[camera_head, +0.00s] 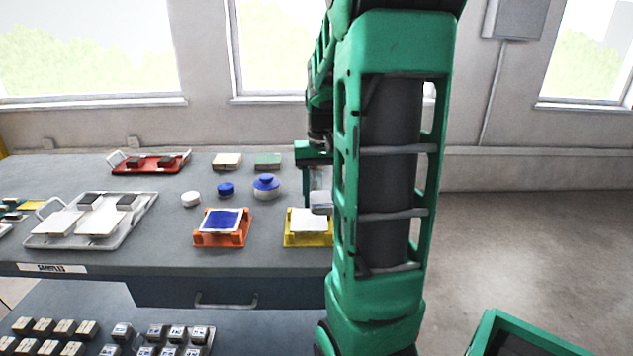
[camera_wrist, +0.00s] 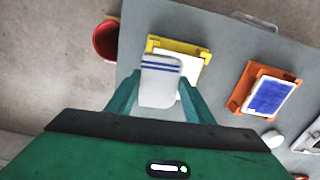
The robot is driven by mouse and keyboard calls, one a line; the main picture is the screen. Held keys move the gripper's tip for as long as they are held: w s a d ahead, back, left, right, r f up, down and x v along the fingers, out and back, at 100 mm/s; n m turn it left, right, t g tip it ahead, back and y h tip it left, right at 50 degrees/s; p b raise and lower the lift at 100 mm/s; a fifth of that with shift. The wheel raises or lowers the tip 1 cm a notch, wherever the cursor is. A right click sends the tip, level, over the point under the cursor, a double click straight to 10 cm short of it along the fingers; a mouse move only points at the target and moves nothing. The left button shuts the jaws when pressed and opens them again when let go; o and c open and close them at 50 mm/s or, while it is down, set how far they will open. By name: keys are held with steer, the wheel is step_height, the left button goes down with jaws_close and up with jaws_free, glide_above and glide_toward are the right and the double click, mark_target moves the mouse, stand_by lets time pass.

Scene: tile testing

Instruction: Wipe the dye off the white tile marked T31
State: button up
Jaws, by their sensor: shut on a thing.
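My gripper (camera_head: 318,172) is shut on a pale folded cloth (camera_wrist: 160,80) with blue stripes; the cloth also shows in the head view (camera_head: 321,202). It hangs above the yellow holder (camera_head: 310,240) and the white tile (camera_head: 306,221) on it. In the wrist view the cloth covers part of this tile (camera_wrist: 188,66) and of the holder (camera_wrist: 203,57); contact cannot be told. The visible part of the tile looks white. A tile with a blue dyed face (camera_head: 222,220) lies on the orange holder (camera_head: 208,239) to the left. No T31 mark is readable.
Behind the holders stand a blue-lidded jar (camera_head: 266,189), a blue round piece (camera_head: 226,189) and a white one (camera_head: 191,199). A white tray (camera_head: 45,240) and a red tray (camera_head: 150,168) are at left. A red bin (camera_wrist: 106,41) stands beyond the bench edge.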

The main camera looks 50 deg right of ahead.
steer(key=shift+r, duration=1.75)
